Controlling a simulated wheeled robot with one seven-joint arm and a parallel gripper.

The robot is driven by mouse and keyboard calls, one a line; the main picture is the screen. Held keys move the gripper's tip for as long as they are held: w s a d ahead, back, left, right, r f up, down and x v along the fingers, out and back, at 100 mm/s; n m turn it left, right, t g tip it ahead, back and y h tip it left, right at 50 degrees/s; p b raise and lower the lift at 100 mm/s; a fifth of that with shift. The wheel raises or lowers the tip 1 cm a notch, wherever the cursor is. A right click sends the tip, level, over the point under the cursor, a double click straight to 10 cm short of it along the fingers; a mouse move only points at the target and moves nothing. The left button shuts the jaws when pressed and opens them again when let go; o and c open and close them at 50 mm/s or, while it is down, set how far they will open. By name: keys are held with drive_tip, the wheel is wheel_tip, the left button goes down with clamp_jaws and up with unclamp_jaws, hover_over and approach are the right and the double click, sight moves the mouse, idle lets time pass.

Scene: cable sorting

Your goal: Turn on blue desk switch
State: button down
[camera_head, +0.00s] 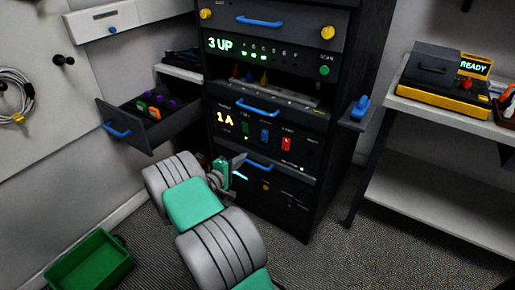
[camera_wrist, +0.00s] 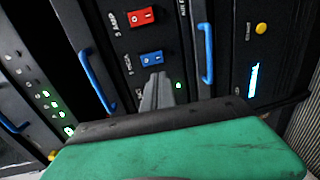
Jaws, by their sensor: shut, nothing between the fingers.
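The blue switch (camera_head: 265,136) sits on the rack's lit "1 A" panel, between a green switch (camera_head: 245,128) and a red switch (camera_head: 286,143). The wrist view shows the blue switch (camera_wrist: 152,58) beside the red one (camera_wrist: 140,16). My gripper (camera_head: 240,160) is shut and empty, in front of the rack just below this panel. In the wrist view my gripper's fingertips (camera_wrist: 158,78) appear just below the blue switch; contact cannot be told. The fingers hide part of the panel there. The labels are too small to read surely.
Blue drawer handles (camera_head: 257,107) protrude above and below the panel. An open drawer (camera_head: 150,125) juts out at left. A green bin (camera_head: 90,262) lies on the floor. A shelf (camera_head: 445,108) at right holds a yellow-black device (camera_head: 445,80) reading "READY".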

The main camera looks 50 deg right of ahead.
sight(264, 140)
drive_tip(key=d+b, duration=0.1)
drive_tip(key=d, duration=0.3)
drive_tip(key=d+f, duration=0.1)
drive_tip(key=d, duration=0.3)
drive_tip(key=w+d+b, duration=0.1)
drive_tip(key=d, duration=0.4)
drive_tip(key=shift+w+f+b, duration=0.1)
drive_tip(key=shift+f+b, duration=0.2)
drive_tip(key=shift+f, duration=0.1)
drive_tip(key=shift+d+r, duration=0.1)
drive_tip(key=shift+d, duration=0.25)
drive_tip(key=shift+d+f+b, duration=0.25)
drive_tip(key=shift+f+b, duration=0.05)
drive_tip(key=shift+b, duration=0.15)
drive_tip(key=shift+w+a+r, duration=0.2)
drive_tip(key=shift+s+d, duration=0.1)
drive_tip(key=shift+s, duration=0.05)
drive_tip(key=s+a+f+p, duration=0.1)
drive_tip(key=a, duration=1.3)
drive_tip(key=shift+f+p, duration=0.35)
